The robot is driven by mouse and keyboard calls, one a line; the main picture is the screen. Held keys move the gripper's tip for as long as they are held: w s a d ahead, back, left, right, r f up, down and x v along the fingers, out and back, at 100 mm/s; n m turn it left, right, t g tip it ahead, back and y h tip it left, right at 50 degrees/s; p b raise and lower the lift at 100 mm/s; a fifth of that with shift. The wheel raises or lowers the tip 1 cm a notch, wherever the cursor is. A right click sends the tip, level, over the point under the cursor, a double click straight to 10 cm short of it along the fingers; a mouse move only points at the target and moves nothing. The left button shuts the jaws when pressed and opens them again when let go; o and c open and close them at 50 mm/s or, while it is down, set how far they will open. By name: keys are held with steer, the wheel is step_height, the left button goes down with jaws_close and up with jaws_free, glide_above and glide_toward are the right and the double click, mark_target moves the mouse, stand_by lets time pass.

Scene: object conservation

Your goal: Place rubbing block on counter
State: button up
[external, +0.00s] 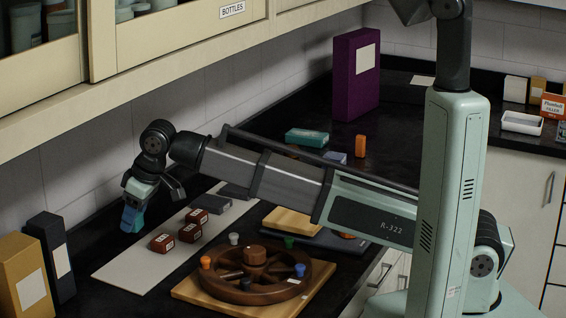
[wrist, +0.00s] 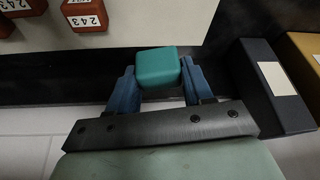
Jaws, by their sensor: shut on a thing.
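A teal block, which looks like the rubbing block (wrist: 157,67), sits between the two blue fingers of my gripper (wrist: 158,72) in the wrist view. My gripper is shut on it. In the external view my gripper (external: 131,218) points down at the left, beside the left edge of the pale mat and near the wall. The block is hard to tell apart from the fingers there. The dark counter (external: 95,295) lies below; it also shows in the wrist view (wrist: 50,92). I cannot tell the exact gap between the block and the counter.
A pale mat (external: 128,268) holds red-brown numbered blocks (external: 162,242). A dark box (external: 50,255) and a tan box (external: 25,275) stand at the left. A brown wheel (external: 255,285) on a wooden board is right of the mat. A teal box (external: 307,137) lies farther back.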

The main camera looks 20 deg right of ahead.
steer(key=w+d+m+t+h, duration=0.2)
steer(key=w+d+m, duration=0.5)
steer(key=w+d, duration=2.5)
steer(key=m+h, duration=0.2)
steer(key=m, duration=0.4)
glide_above(371, 171)
steer(key=s+d, duration=0.1)
steer(key=shift+n, duration=0.8)
steer(key=shift+s+a+f, duration=0.1)
steer(key=shift+a+f, duration=0.1)
steer(key=shift+f, duration=2.35)
steer(key=shift+s+a+f, duration=0.1)
steer(key=shift+a+f, duration=0.1)
steer(key=shift+f, duration=2.3)
steer(key=shift+f, duration=0.15)
